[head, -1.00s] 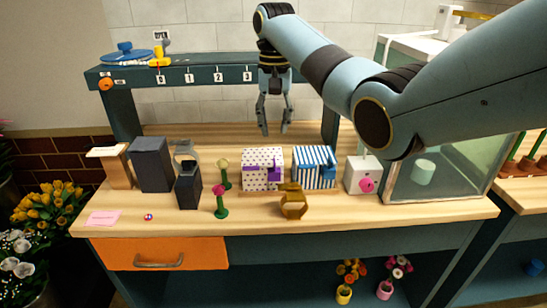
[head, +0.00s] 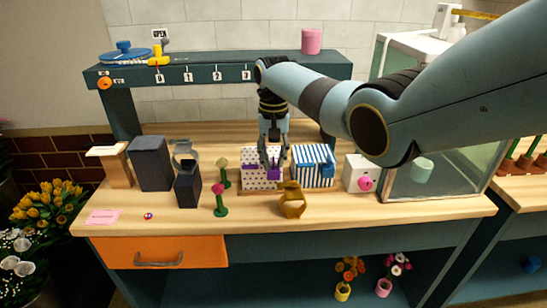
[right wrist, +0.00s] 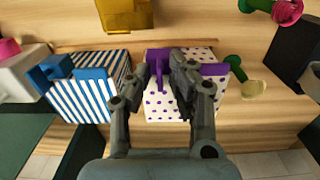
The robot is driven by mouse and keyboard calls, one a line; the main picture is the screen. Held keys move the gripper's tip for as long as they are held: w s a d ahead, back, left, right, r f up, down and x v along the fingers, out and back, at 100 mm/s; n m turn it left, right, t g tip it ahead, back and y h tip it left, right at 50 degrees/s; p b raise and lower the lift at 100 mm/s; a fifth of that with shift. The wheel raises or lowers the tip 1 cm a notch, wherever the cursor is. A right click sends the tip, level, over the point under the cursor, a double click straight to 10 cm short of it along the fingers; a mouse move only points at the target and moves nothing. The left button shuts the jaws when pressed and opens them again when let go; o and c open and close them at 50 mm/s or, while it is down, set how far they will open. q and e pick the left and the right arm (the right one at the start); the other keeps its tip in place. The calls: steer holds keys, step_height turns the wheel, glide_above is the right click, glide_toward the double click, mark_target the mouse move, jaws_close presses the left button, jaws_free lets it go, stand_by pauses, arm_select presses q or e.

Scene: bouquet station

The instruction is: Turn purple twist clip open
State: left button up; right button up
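The purple twist clip (head: 274,175) is on the white box with purple dots (head: 254,182) on the bench. In the right wrist view the clip (right wrist: 158,68) shows as an upright-looking purple bar, with a wider purple part to its right on the dotted box (right wrist: 170,103). My right gripper (head: 273,162) is low over the box, pointing down. In the right wrist view its fingers (right wrist: 160,78) are apart, one on each side of the clip bar; I cannot tell whether they touch it. My left gripper is not in view.
A blue-striped box (head: 313,167) with a blue clip stands close to the right. A gold clasp-like object (head: 292,203) stands in front. A pink flower on a green stand (head: 220,199) is to the left. A white box with a pink knob (head: 361,174) stands farther right.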

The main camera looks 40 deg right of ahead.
jaws_close()
steer(key=shift+m, duration=0.4)
steer(key=m+p, duration=0.2)
steer(key=shift+r+m, duration=0.1)
steer(key=shift+m, duration=0.3)
steer(key=m+p, duration=0.1)
steer(key=m, duration=0.3)
steer(key=shift+w+p, duration=0.1)
steer(key=shift+p, duration=0.25)
steer(key=m, duration=0.5)
steer(key=shift+w+a+p, duration=0.1)
steer(key=shift+p, duration=0.3)
steer(key=m, duration=0.5)
steer(key=shift+w, duration=0.1)
steer(key=shift+m, duration=0.3)
steer(key=shift+o, duration=1.3)
jaws_free()
